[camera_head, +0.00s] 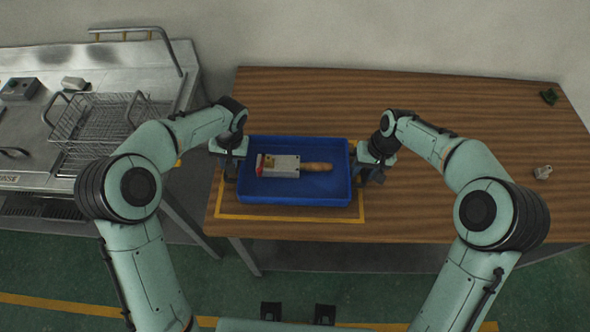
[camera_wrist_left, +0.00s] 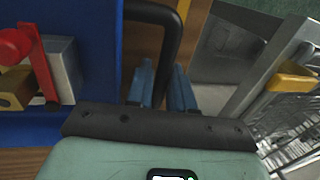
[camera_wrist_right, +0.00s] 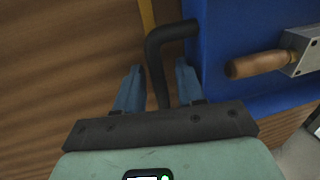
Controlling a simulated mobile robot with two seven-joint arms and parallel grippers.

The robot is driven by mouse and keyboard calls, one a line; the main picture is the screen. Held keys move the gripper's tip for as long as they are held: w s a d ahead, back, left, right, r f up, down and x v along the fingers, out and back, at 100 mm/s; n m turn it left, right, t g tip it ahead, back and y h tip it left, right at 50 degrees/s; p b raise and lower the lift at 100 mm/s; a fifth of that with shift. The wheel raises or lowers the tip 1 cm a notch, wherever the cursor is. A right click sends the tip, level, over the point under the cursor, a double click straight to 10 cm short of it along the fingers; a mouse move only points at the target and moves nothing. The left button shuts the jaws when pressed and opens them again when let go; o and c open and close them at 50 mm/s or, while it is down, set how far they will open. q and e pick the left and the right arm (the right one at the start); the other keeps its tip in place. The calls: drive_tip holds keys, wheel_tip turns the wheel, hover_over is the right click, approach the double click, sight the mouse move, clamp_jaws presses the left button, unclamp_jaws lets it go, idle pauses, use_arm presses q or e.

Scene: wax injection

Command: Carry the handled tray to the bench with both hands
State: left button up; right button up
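The blue handled tray (camera_head: 300,201) is at the table's front left, over a yellow outline; I cannot tell whether it touches the wood. A grey block with a wooden handle (camera_head: 292,166) and a red part lies in it. My left gripper (camera_head: 231,166) is at the tray's left side; its fingers are close together on the black left handle (camera_wrist_left: 172,40). My right gripper (camera_head: 370,166) is at the right side. Its fingers are spread on both sides of the black right handle (camera_wrist_right: 157,70), with a gap showing. The fingertips are hard to see in the head view.
A metal bench (camera_head: 20,120) with a wire basket (camera_head: 100,122) stands at the left. The wooden table (camera_head: 450,110) is mostly clear to the right and behind the tray. A small metal part (camera_head: 543,172) and a dark green item (camera_head: 549,96) lie at its right.

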use_arm(q)
drive_tip(key=shift+c, duration=0.3)
use_arm(e)
drive_tip(key=shift+c, duration=0.4)
use_arm(q)
clamp_jaws()
use_arm(e)
drive_tip(key=c, duration=0.5)
clamp_jaws()
use_arm(q)
drive_tip(key=shift+w+r, duration=0.1)
drive_tip(key=shift+r, duration=0.05)
use_arm(e)
drive_tip(key=shift+w+r, duration=0.1)
drive_tip(key=shift+r, duration=0.05)
